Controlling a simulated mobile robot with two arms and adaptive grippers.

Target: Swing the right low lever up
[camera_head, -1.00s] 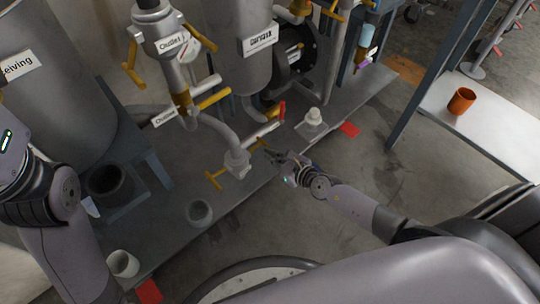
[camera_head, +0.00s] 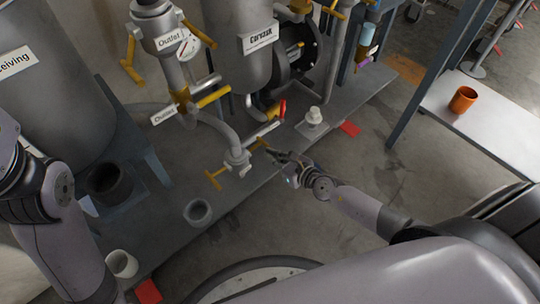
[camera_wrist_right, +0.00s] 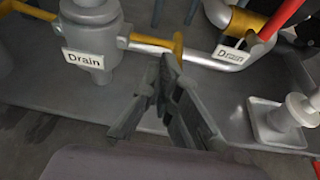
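The low drain valve (camera_head: 237,158) has two yellow levers. The left low lever (camera_head: 214,179) points to the lower left. The right low lever (camera_head: 258,145) sticks out to the right. In the right wrist view the right low lever (camera_wrist_right: 150,42) runs sideways from the valve body labelled Drain (camera_wrist_right: 90,45) and ends in a yellow crosspiece. My right gripper (camera_head: 272,153) is close beside this lever's end. In the wrist view its fingertips (camera_wrist_right: 161,68) come together just below the crosspiece, with nothing visible between them; contact cannot be told. My left gripper is out of view.
A red-handled lever (camera_head: 281,108) is on the pipe behind the right low lever. A pale fitting on a square base (camera_head: 314,118) stands to the right on the platform. A white table (camera_head: 490,125) with an orange cup (camera_head: 463,99) is further right. Open floor lies between.

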